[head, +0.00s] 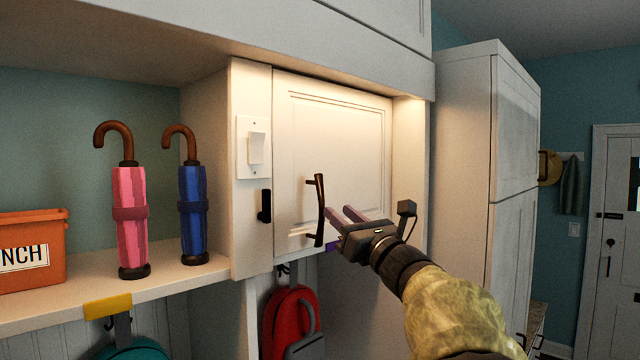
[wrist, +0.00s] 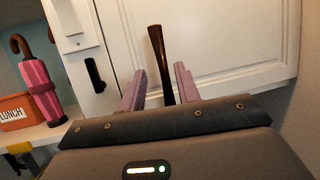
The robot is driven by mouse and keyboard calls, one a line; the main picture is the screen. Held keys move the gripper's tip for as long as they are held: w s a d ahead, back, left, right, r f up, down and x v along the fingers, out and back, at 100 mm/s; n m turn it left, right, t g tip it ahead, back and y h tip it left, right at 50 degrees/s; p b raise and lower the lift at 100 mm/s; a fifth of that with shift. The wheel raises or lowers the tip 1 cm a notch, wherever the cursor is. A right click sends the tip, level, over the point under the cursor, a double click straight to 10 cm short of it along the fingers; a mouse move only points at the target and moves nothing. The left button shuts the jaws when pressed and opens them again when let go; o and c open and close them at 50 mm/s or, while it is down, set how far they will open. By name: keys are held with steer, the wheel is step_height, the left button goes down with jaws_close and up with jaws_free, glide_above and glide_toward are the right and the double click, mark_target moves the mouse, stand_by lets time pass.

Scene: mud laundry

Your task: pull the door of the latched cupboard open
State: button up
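The cupboard door (head: 350,130) is a cream panelled door that looks closed in its frame; it also fills much of the wrist view (wrist: 225,40). Its dark brown upright bar handle (head: 319,205) is near the door's left edge. A small black latch (head: 264,206) is on the frame post left of the door, also seen in the wrist view (wrist: 95,75). My gripper (head: 340,214) is open, its pinkish fingers just right of the handle in the head view. In the wrist view the handle (wrist: 157,55) shows between the spread fingers, without visible contact.
A white switch (head: 256,147) is above the latch. Pink (head: 130,215) and blue (head: 193,210) umbrellas and an orange lunch bin (head: 30,250) stand on the left shelf (head: 60,308). A red backpack (head: 290,318) hangs below the door. A tall cabinet (head: 465,160) stands to the right.

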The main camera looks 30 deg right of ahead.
mark_target(322, 197)
steer(key=p+x, duration=0.4)
steer(key=x, duration=0.3)
steer(key=shift+w+r+p, duration=0.2)
steer(key=shift+w+p, duration=0.1)
steer(key=shift+p, duration=0.05)
steer(key=shift+w+a+p, duration=0.1)
steer(key=shift+w+p, duration=0.25)
steer(key=shift+w, duration=0.25)
jaws_close()
